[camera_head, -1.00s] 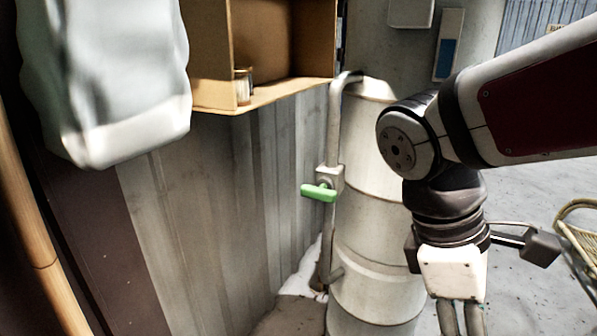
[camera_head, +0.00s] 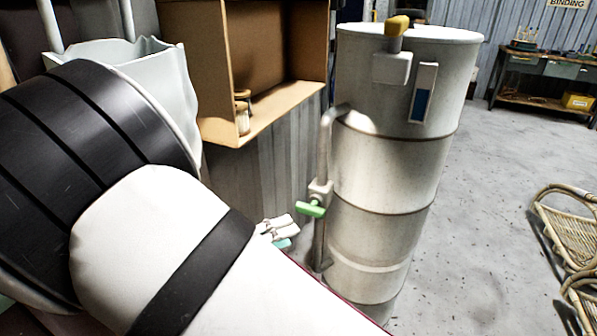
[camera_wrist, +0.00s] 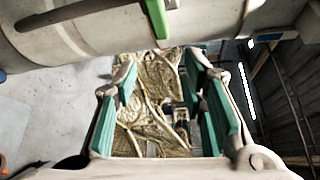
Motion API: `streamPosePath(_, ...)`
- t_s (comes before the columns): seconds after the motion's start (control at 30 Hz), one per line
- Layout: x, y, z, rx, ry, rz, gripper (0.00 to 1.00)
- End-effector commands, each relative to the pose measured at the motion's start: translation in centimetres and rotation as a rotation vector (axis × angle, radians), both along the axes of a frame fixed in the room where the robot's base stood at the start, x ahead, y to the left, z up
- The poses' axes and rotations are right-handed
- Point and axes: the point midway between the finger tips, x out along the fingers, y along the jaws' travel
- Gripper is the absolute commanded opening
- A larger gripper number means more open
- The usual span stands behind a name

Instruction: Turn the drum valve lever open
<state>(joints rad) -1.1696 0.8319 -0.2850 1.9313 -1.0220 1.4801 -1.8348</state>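The drum valve lever (camera_head: 310,209) is a green handle on the grey valve pipe (camera_head: 325,140) at the left side of the tall pale drum (camera_head: 390,165). In the wrist view the green lever (camera_wrist: 156,18) shows at the top edge, in front of the pale drum surface (camera_wrist: 75,40). My gripper (camera_head: 279,231) is small and partly hidden behind my arm in the head view, just left of and below the lever. In the wrist view my gripper (camera_wrist: 165,78) is open, its teal pads wide apart with nothing gripped. The lever lies outside the fingers.
A cardboard box (camera_head: 285,100) juts from the wall left of the drum. Rattan frames (camera_head: 570,225) lie at right, and a workbench (camera_head: 545,75) stands far back.

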Motion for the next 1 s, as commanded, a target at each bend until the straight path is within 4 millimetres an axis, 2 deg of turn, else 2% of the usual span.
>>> streamPosePath(0.03, -0.1, 1.4, 0.1, -0.061, 0.030, 0.052, 0.38)
streamPosePath(0.13, -0.1, 3.0, -0.3, -0.143, 0.074, 0.116, 0.38)
streamPosePath(0.23, -0.1, 3.8, -0.5, -0.183, 0.094, 0.147, 0.38)
streamPosePath(0.33, 0.3, 3.7, -0.7, -0.193, 0.099, 0.154, 0.38)
streamPosePath(0.47, 1.2, 2.3, -0.7, -0.192, 0.100, 0.150, 0.38)
streamPosePath(0.8, 5.1, -2.9, -0.8, -0.189, 0.099, 0.148, 0.38)
streamPosePath(1.0, 7.1, -5.4, -0.8, -0.189, 0.100, 0.150, 0.38)
